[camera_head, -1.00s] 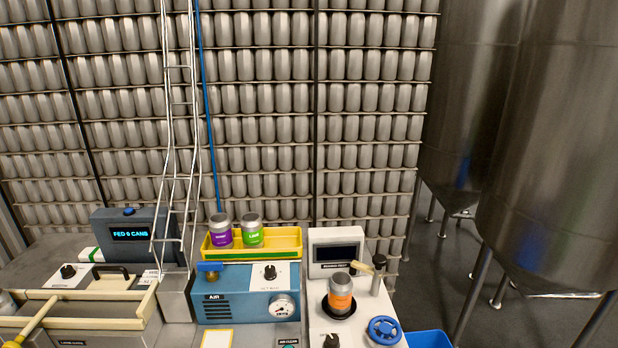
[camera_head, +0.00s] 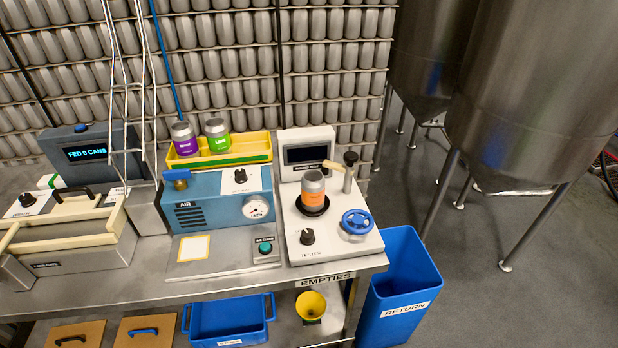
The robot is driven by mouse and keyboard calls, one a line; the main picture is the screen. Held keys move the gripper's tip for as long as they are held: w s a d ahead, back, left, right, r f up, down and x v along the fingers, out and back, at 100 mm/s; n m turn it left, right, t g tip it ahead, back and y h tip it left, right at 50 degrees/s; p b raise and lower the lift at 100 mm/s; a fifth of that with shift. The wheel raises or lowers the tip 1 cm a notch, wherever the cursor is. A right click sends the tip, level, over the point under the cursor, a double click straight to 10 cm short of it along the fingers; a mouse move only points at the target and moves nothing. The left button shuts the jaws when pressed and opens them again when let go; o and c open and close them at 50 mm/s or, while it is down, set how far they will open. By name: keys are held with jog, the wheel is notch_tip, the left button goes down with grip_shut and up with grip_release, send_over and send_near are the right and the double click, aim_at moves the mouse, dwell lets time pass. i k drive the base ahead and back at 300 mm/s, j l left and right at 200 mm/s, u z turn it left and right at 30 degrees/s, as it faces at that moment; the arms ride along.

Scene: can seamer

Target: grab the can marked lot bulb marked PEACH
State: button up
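An orange-labelled can (camera_head: 313,190) stands upright in the dark round seat of the white tester (camera_head: 335,237). Its label text is too small to read. A purple-labelled can (camera_head: 185,139) and a green-labelled can (camera_head: 217,135) stand side by side in the yellow tray (camera_head: 262,150) behind the blue air unit. The green label seems to read LIME; I cannot make out PEACH on any can. My gripper is not in view.
The blue air box (camera_head: 205,202) with a gauge stands left of the tester, and the grey FED 0 CANS display (camera_head: 85,153) farther left. A blue RETURN bin (camera_head: 400,290) stands right of the bench. A blue tote (camera_head: 229,320) sits below.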

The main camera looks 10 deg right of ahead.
aim_at(313, 180)
jog(key=i+j, duration=0.1)
jog(key=j, duration=0.25)
jog(key=i+j, duration=0.1)
jog(key=j, duration=0.25)
jog(key=i+j, duration=0.1)
jog(key=j, duration=0.25)
jog(key=i+j, duration=0.1)
jog(key=j, duration=0.25)
